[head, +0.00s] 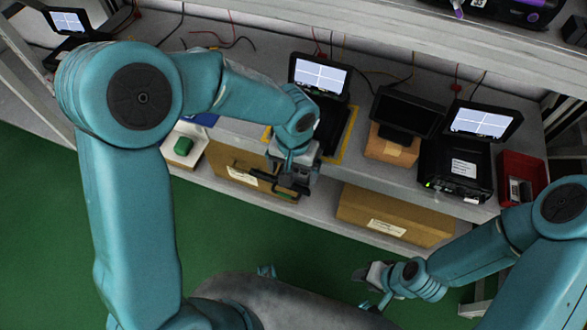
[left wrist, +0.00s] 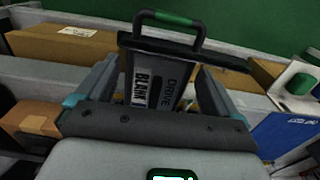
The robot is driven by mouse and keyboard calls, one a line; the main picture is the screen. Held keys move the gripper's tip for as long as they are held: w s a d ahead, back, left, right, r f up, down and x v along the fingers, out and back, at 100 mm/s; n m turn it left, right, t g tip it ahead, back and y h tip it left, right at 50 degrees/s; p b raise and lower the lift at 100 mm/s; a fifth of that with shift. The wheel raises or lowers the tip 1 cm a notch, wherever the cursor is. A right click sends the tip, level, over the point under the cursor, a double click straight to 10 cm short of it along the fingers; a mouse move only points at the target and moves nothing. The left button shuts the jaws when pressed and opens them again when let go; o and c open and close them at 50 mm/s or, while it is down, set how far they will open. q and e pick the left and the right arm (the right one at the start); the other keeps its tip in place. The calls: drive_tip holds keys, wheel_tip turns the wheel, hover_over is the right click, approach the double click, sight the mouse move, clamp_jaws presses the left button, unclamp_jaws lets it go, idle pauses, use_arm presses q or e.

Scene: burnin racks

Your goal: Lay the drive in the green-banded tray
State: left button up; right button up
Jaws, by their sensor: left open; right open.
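A black piece with a loop handle carrying a green band (left wrist: 170,18) and the lettering BLANK and DRIVE (left wrist: 155,85) lies between the fingers of my left gripper (left wrist: 155,95). In the head view the same dark handle (head: 280,188) shows just below my left gripper (head: 293,172), in front of the bench edge. The left fingers stand apart on either side of the piece; I cannot tell if they touch it. I cannot tell whether this piece is the drive or the green-banded tray. My right gripper (head: 372,278) is open and empty, low, away from the bench.
Several screens stand on the grey bench, one (head: 320,75) behind my left gripper. A red bin (head: 521,178) stands at the right. Cardboard boxes (head: 393,216) fill the lower shelf. The green floor is clear.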

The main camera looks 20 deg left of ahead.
use_arm(q)
wheel_tip(320, 180, up, 11)
drive_tip(key=p, duration=0.1)
drive_tip(key=shift+p, duration=0.4)
use_arm(e)
wheel_tip(320, 180, up, 2)
use_arm(q)
drive_tip(key=shift+r, duration=0.1)
